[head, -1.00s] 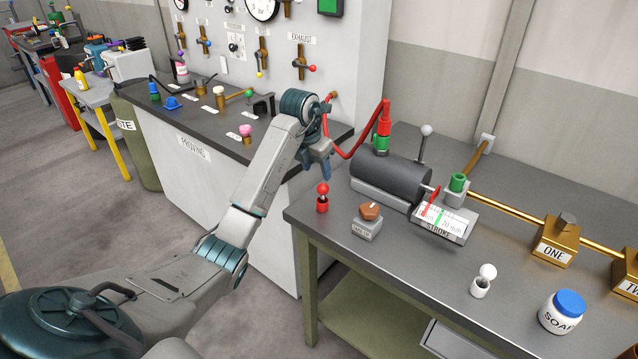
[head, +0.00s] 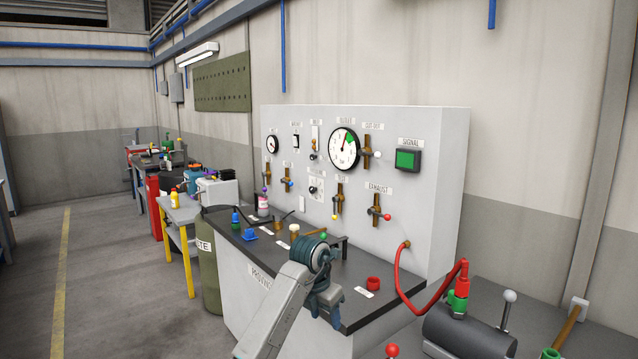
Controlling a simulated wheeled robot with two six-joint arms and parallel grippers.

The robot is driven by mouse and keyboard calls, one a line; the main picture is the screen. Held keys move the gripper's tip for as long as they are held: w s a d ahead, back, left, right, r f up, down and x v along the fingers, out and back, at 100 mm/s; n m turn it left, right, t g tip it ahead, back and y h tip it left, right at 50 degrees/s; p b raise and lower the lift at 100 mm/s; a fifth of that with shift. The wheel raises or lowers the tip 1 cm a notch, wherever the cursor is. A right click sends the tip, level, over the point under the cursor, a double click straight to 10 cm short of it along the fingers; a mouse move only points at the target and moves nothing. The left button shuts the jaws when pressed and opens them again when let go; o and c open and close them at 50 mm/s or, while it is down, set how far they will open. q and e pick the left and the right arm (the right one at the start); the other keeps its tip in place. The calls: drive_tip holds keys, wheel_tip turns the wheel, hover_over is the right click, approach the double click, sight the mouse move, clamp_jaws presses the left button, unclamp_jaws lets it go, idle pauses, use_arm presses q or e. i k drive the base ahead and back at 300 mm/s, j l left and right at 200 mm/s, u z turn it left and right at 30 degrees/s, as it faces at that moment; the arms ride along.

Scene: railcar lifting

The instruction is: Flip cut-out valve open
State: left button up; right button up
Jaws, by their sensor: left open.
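The cut-out valve (head: 367,152) is on the upright grey panel (head: 425,245), right of the large dial, under a small label that seems to read CUT-OUT. My left gripper (head: 333,318) is low in the picture over the front edge of the proving bench, pointing down, well below and apart from the valve. It is open, with nothing seen in it; its fingers are partly unclear. My right gripper is out of view.
The exhaust valve (head: 376,210) with a red ball sits below the cut-out valve. A red hose (head: 402,283) loops from the panel to a dark cylinder (head: 465,335). The air before the panel is clear.

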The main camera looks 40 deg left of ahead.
sight(377, 154)
drive_tip(key=u, duration=0.9)
